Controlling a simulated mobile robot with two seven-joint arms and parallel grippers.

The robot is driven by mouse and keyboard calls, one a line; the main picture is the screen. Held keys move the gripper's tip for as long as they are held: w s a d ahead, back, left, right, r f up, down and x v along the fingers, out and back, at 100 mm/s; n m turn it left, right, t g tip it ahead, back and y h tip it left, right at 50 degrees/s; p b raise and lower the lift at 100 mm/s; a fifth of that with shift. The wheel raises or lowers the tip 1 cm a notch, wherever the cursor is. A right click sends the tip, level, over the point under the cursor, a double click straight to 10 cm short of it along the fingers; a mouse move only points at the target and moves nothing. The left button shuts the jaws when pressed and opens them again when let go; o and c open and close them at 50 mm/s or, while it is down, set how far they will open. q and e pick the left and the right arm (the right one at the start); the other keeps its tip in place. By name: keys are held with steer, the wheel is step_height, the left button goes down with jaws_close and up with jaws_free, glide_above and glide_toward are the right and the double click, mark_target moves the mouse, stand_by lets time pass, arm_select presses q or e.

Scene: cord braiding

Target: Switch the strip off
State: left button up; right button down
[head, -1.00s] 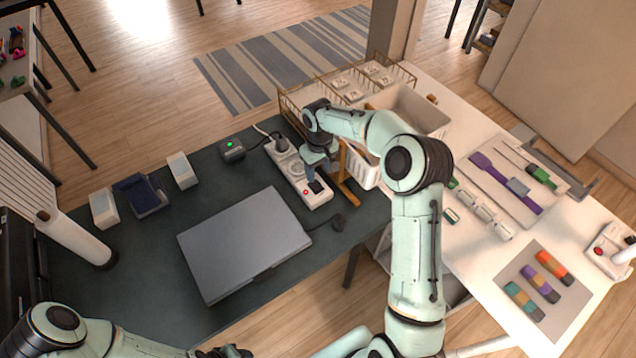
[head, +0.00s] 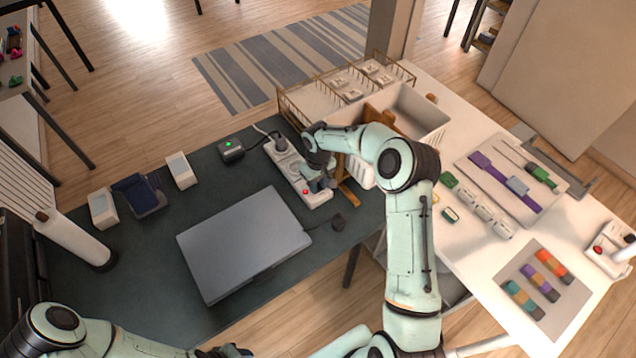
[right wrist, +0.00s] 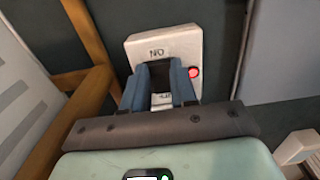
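The white power strip (head: 285,168) lies on the dark desk with a red light (head: 306,192) lit near its front end. My right gripper (head: 318,184) is down over the switch end and hides the switch in the head view. In the right wrist view its two blue fingers (right wrist: 160,82) stand apart over the strip's end (right wrist: 150,46), with a dark patch between them. The red light (right wrist: 194,72) shows beside the right finger. My left gripper (head: 228,351) is partly visible at the bottom edge; its fingers are unclear.
A closed grey laptop (head: 243,243) lies left of the strip. A black box with a green light (head: 231,150) sits behind it. A wooden stand (head: 346,186) is close on the gripper's right.

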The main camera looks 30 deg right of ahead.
steer(key=shift+w+r+g+p, duration=0.2)
steer(key=shift+g+p, duration=0.2)
steer(key=shift+p, duration=0.05)
steer(key=shift+w+g, duration=0.15)
steer(key=shift+g, duration=0.25)
steer(key=shift+w+f+g, duration=0.2)
steer(key=shift+g, duration=0.3)
steer(key=shift+s+r, duration=0.15)
steer(key=shift+s, duration=0.05)
arm_select(q)
steer(key=shift+w+r, duration=0.65)
steer(key=shift+w, duration=0.15)
arm_select(e)
steer(key=shift+w, duration=0.1)
steer(key=c, duration=0.9)
jaws_free()
steer(key=v, duration=1.3)
steer(key=shift+w+a+r, duration=0.15)
steer(key=shift+w, duration=0.05)
